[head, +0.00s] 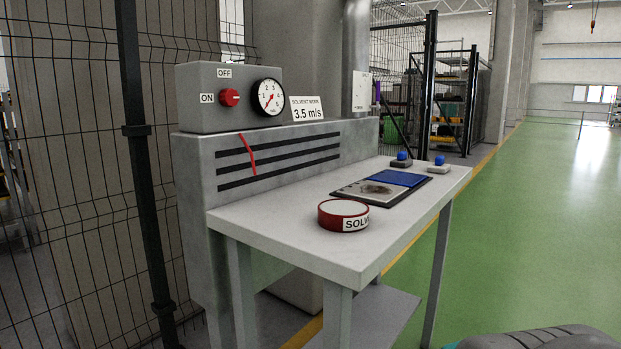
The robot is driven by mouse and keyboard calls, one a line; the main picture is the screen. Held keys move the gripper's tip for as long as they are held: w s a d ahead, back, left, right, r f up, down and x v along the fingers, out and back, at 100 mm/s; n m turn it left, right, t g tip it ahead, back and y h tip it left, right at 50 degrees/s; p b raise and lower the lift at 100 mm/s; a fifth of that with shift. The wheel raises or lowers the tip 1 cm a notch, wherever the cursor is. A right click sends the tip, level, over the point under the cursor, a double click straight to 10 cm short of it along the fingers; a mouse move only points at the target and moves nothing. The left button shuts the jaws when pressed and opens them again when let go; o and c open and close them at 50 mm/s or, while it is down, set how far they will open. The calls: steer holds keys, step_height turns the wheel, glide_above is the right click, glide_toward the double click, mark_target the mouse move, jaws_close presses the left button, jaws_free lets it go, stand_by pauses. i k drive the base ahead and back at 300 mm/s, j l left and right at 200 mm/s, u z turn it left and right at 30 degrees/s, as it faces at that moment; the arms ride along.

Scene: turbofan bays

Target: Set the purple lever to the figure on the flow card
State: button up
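The purple lever (377,92) shows as a narrow purple strip at the right edge of a pale plate (362,92) on the grey duct, behind the bench. It is seen nearly edge-on, so its setting cannot be read. The flow card (307,109) stands on top of the grey slotted hood, right of the dial, and reads "SOLVENT WORK 3.5 m/s". The round dial (268,97) is numbered, and its red needle slants toward the lower left; the exact reading is too small to tell. My gripper is not in view.
A red knob (229,97) sits between ON and OFF labels. The bench (290,232) holds a red-rimmed tin (343,215), a dark tray (372,203) with a blue pad, and two blue-topped items. Mesh fencing (85,180) stands left. Green floor (545,200) is open on the right.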

mark_target(378, 91)
steer(key=i+l, duration=0.4)
steer(key=l, duration=0.15)
steer(key=i+l+u, duration=0.1)
steer(key=i+l, duration=0.5)
steer(key=i, duration=0.15)
steer(key=i+l, duration=0.15)
steer(key=i, duration=0.2)
steer(key=u, duration=0.05)
